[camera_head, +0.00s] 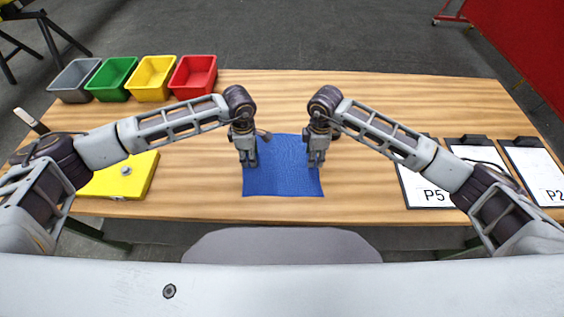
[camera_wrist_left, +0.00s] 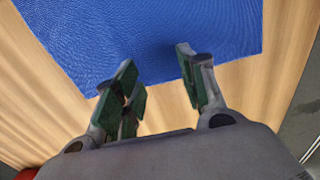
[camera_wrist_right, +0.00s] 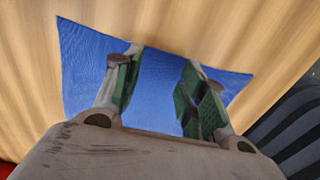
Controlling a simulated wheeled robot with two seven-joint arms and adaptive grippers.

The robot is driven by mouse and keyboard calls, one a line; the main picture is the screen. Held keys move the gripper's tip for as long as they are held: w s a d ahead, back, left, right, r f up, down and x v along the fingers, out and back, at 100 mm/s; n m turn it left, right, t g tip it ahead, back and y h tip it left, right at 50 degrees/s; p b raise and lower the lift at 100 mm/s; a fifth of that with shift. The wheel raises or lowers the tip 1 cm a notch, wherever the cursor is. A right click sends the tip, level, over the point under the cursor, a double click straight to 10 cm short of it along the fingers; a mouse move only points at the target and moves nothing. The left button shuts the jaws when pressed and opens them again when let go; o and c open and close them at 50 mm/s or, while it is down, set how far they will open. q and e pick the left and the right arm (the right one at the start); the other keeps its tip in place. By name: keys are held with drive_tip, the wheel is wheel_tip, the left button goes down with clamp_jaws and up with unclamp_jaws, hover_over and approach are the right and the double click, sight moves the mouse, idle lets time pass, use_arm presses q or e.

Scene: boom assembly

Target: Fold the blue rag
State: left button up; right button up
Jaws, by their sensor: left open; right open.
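The blue rag (camera_head: 283,172) lies flat and spread out on the wooden table, near its front edge. My left gripper (camera_head: 249,163) is open at the rag's left side. In the left wrist view its open fingers (camera_wrist_left: 160,85) are at the rag's edge, with the blue cloth (camera_wrist_left: 150,35) beyond them. My right gripper (camera_head: 316,163) is open at the rag's right side. In the right wrist view its open fingers (camera_wrist_right: 160,90) are over the rag (camera_wrist_right: 155,85). I cannot tell whether any fingertip touches the cloth.
The wooden table (camera_head: 370,95) is clear behind the rag. A grey bin (camera_head: 73,81), green bin (camera_head: 111,79), yellow bin (camera_head: 151,78) and red bin (camera_head: 194,77) stand at the back left. Clipboards (camera_head: 425,190) lie right.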

use_arm(q)
drive_tip(key=shift+f, duration=0.9)
use_arm(e)
drive_tip(key=shift+f, duration=0.9)
use_arm(q)
drive_tip(key=shift+f, duration=0.2)
use_arm(e)
drive_tip(key=shift+f, duration=0.2)
use_arm(q)
drive_tip(key=shift+c, duration=0.5)
use_arm(e)
drive_tip(key=shift+c, duration=0.5)
use_arm(q)
drive_tip(key=c, duration=0.3)
use_arm(e)
drive_tip(key=c, duration=0.3)
use_arm(q)
drive_tip(key=shift+s+f, duration=0.1)
clamp_jaws()
use_arm(e)
drive_tip(key=shift+s+f, duration=0.1)
clamp_jaws()
use_arm(q)
drive_tip(key=shift+r, duration=0.2)
use_arm(e)
drive_tip(key=shift+r, duration=0.2)
